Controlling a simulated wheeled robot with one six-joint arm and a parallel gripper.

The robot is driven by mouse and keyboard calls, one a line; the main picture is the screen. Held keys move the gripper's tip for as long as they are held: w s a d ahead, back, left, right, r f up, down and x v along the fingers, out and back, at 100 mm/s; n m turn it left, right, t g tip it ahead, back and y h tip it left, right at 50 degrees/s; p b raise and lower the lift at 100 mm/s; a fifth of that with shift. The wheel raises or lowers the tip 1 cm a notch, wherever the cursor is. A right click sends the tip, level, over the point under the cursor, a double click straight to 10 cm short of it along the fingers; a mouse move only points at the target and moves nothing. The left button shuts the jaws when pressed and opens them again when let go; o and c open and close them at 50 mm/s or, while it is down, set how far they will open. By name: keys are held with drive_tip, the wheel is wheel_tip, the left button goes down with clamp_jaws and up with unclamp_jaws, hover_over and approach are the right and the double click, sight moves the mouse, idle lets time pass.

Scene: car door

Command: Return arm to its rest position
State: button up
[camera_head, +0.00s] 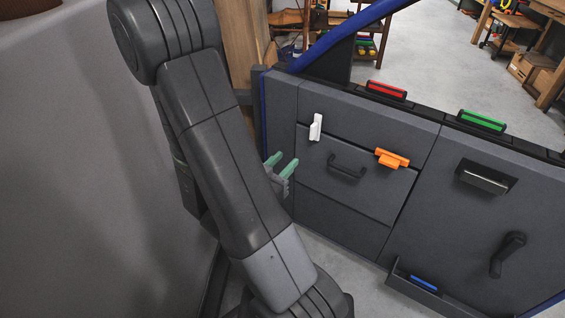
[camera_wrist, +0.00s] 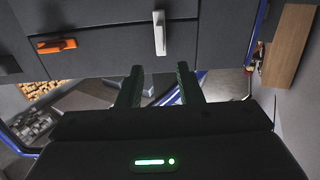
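My arm (camera_head: 215,150) reaches down across the left half of the head view, bent at a lower joint. My gripper (camera_head: 281,163) has green fingers and is just left of the grey car door (camera_head: 345,220). In the wrist view my gripper (camera_wrist: 159,72) has its two fingers apart, with nothing between them. The white lever (camera_head: 316,127) on the door also shows in the wrist view (camera_wrist: 159,33), just beyond the fingers and apart from them. Part of my gripper's body is hidden behind the arm in the head view.
The door carries an orange lever (camera_head: 392,158), a dark pull handle (camera_head: 346,167), a metal latch (camera_head: 485,178) and a dark crank (camera_head: 507,254). Red (camera_head: 386,91) and green (camera_head: 481,121) bars sit on its top edge. A blue bar (camera_head: 424,284) lies in the lower pocket.

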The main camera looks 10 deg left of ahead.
sight(311, 134)
idle(0.4)
drive_tip(key=b+x, duration=0.1)
drive_tip(key=x, duration=1.3)
drive_tip(key=shift+a+r, duration=0.1)
drive_tip(key=shift+s, duration=0.1)
